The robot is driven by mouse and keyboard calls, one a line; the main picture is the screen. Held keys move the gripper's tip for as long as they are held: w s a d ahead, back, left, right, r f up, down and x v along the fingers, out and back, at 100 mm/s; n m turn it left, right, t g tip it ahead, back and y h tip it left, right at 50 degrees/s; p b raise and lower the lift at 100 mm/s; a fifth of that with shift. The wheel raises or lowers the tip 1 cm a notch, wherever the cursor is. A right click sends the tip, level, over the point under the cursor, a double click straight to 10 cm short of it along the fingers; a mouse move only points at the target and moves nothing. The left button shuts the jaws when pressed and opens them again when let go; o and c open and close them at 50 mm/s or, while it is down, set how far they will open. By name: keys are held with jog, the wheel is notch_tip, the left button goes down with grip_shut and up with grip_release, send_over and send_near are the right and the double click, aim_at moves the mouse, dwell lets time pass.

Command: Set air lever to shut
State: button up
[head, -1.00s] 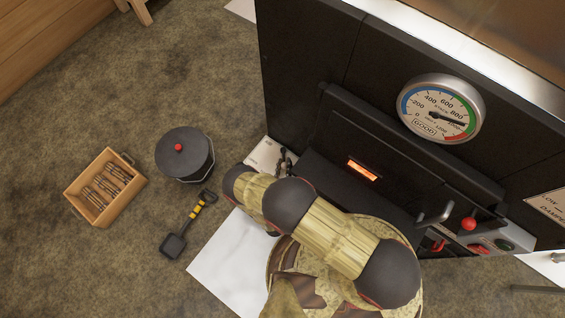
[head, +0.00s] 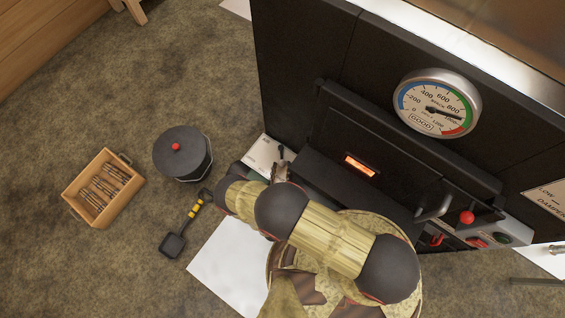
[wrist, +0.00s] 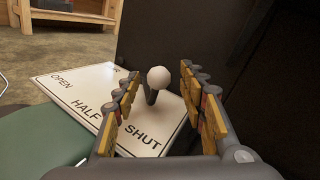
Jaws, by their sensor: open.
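The knob shows between the fingertips of my gripper (wrist: 158,72), which is open, with a gap on each side. The SHUT word is nearest to me; the stem's foot is partly unclear, so I cannot tell its exact mark. In the head view the plate (head: 258,154) lies at the left foot of the black evaporator, and my arm hides most of the gripper.
The black evaporator front (head: 300,75) rises close to the right of the lever. A dark lidded pot (head: 182,155), a small shovel (head: 184,228) and a wooden crate of sticks (head: 103,190) stand on the floor at left. A red-knobbed lever (head: 467,217) is at right.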

jog(key=shift+s, duration=2.3)
